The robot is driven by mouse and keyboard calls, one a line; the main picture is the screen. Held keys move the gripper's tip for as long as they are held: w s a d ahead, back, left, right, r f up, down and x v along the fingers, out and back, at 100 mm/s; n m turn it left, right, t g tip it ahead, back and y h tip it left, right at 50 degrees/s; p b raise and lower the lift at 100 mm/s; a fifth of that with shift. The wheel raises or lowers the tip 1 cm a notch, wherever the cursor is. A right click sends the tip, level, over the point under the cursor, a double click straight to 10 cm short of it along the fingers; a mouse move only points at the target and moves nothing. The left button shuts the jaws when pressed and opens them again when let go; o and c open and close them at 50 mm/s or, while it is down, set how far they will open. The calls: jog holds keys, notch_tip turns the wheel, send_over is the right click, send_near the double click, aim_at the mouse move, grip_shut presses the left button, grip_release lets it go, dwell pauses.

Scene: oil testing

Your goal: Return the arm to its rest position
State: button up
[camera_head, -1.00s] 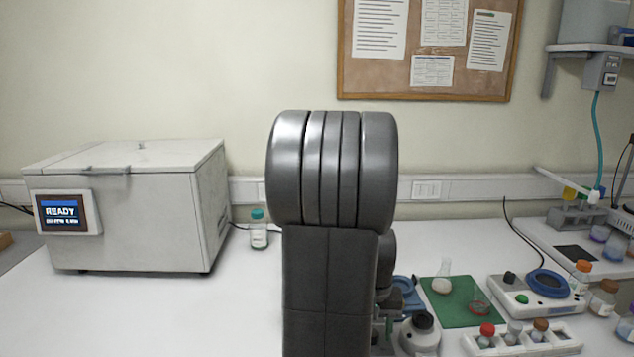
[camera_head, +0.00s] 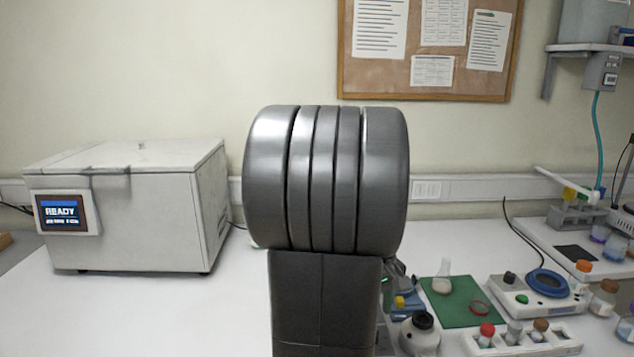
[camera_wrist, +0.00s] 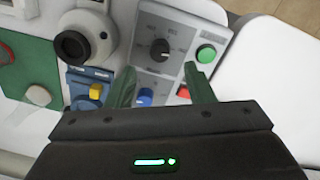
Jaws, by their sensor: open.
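My arm (camera_head: 325,185) stands upright in the middle of the head view and hides the part of the bench behind it. My gripper (camera_wrist: 161,84) shows in the wrist view with its two fingers spread apart and nothing between them. Beyond the fingers is a grey control panel (camera_wrist: 182,37) with a black knob, a green button, a red button and a blue knob. In the head view the gripper is mostly hidden behind my arm.
A white box machine (camera_head: 140,215) with a READY screen stands left. Right of my arm are a white device with a black top (camera_head: 420,335), a green mat (camera_head: 462,312), a flask (camera_head: 443,277), a vial rack (camera_head: 560,346) and a blue-ringed device (camera_head: 510,295).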

jog(key=shift+a+r, duration=0.1)
jog(key=shift+r, duration=2.55)
